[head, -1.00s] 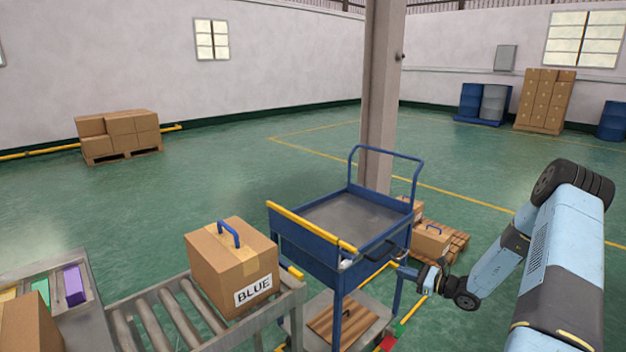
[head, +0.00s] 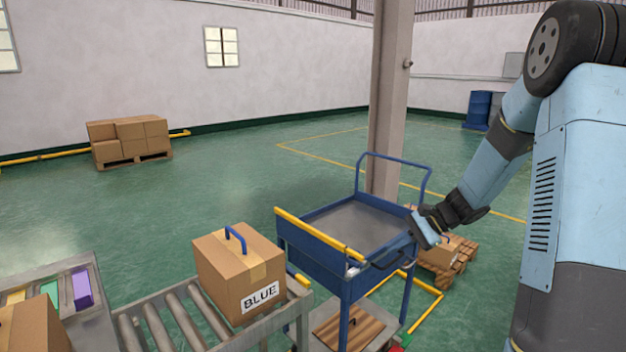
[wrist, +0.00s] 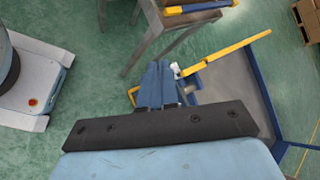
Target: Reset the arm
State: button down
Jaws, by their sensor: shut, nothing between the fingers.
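My arm reaches in from the right of the head view. My gripper (head: 424,230) shows near the right side of the blue cart (head: 310,253), by its dark handle. Its fingers are small in that view, and I cannot tell whether they touch the cart. In the wrist view the gripper (wrist: 160,84) points down beside the cart, with its fingers together and nothing visible between them. The cart's grey top (wrist: 226,82) lies to the right of the fingers and looks empty.
A box marked BLUE (head: 240,274) with a blue handle stands on the roller conveyor (head: 155,323). A pillar (head: 388,100) rises behind the cart. A small box on a pallet (head: 462,262) lies behind my gripper. Green floor (head: 230,170) is open beyond the cart.

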jog(key=s+r+n+t+h, duration=0.1)
jog(key=s+r+n+h, duration=0.2)
jog(key=s+r, duration=0.3)
jog(key=s+d+r+n+t+h, duration=0.1)
jog(key=s+r+n+h, duration=0.3)
jog(key=s, duration=0.9)
jog(key=s+r+n+t+h, duration=0.2)
jog(key=s+r+n+h, duration=0.1)
jog(key=s+r, duration=0.6)
jog(key=shift+s+d+n+t, duration=0.2)
jog(key=shift+n+t, duration=0.1)
jog(key=shift+n, duration=0.1)
jog(key=shift+r, duration=0.1)
